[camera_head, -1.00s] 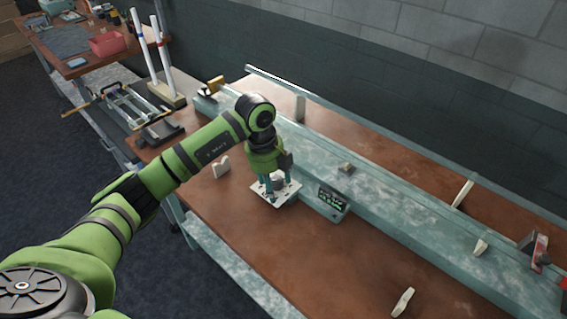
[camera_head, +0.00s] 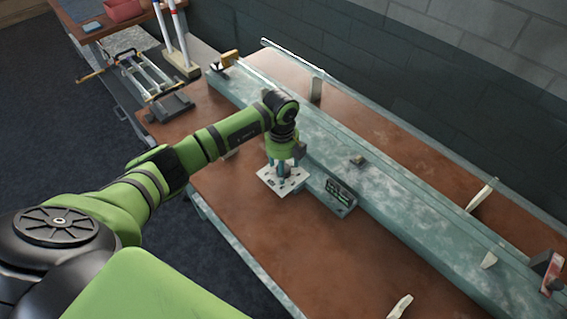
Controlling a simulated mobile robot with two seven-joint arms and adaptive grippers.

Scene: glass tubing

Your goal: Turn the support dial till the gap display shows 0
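The support dial sits on a light plate (camera_head: 268,181) on the brown bench, and my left gripper hides most of it. My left gripper (camera_head: 283,172) points down over the plate, with its fingers around or at the dial. I cannot tell whether the fingers are closed on it. The gap display (camera_head: 340,192) is a small dark screen with green marks, just right of the plate on the front of the long bed. Its reading is too small to make out. My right gripper is not in view.
A long teal bed (camera_head: 400,210) runs diagonally across the bench, with a small block (camera_head: 357,160) on it. A glass tube (camera_head: 290,57) rests on pale supports behind. A red-handled piece (camera_head: 550,272) stands at the right.

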